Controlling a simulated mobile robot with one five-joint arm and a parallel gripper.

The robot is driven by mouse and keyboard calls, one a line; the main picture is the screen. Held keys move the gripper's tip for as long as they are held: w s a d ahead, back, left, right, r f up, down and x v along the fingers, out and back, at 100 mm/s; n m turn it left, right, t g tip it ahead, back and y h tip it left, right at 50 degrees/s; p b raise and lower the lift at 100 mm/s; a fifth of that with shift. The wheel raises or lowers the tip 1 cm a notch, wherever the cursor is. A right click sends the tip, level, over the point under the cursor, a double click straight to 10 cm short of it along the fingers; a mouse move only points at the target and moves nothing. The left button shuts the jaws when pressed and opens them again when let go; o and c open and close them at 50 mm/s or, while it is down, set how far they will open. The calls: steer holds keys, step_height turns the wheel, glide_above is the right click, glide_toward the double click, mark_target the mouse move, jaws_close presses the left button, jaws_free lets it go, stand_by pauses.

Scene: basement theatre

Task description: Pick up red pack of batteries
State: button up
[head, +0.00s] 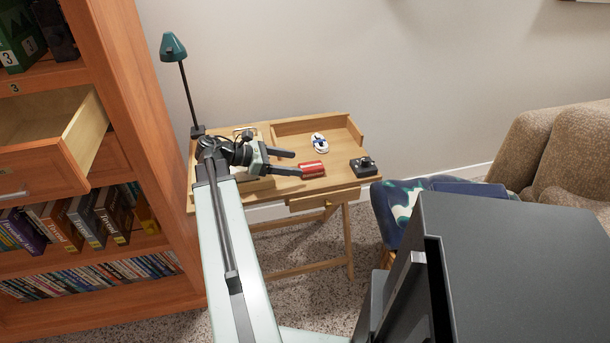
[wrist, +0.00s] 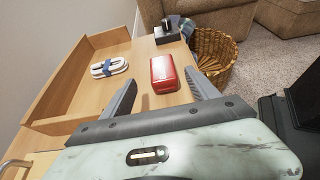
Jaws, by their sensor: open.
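The red pack of batteries (head: 311,169) lies on the wooden desk (head: 345,178), right of my gripper (head: 290,162) in the head view. My gripper is open, its two dark fingers pointing toward the pack. In the wrist view the red pack (wrist: 164,73) lies just beyond and between the fingertips of my gripper (wrist: 165,90). Nothing is between the fingers that I can see, and the pack rests on the desk top.
A white and blue object (head: 320,143) lies behind the pack. A black device (head: 363,166) stands at the desk's right edge. A green lamp (head: 173,48) stands at the desk's left, beside a bookcase with an open drawer (head: 50,140). A wicker basket (wrist: 213,54) is on the floor.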

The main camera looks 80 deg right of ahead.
mark_target(308, 166)
steer(key=b+x, duration=0.1)
steer(key=x, duration=0.1)
steer(key=b+x, duration=0.1)
steer(key=x, duration=0.2)
steer(key=b+x, duration=0.1)
steer(key=x, duration=0.1)
steer(key=shift+s+a+f, duration=0.2)
steer(key=shift+f, duration=0.05)
steer(key=shift+s+d, duration=0.15)
steer(key=shift+s, duration=0.1)
jaws_close()
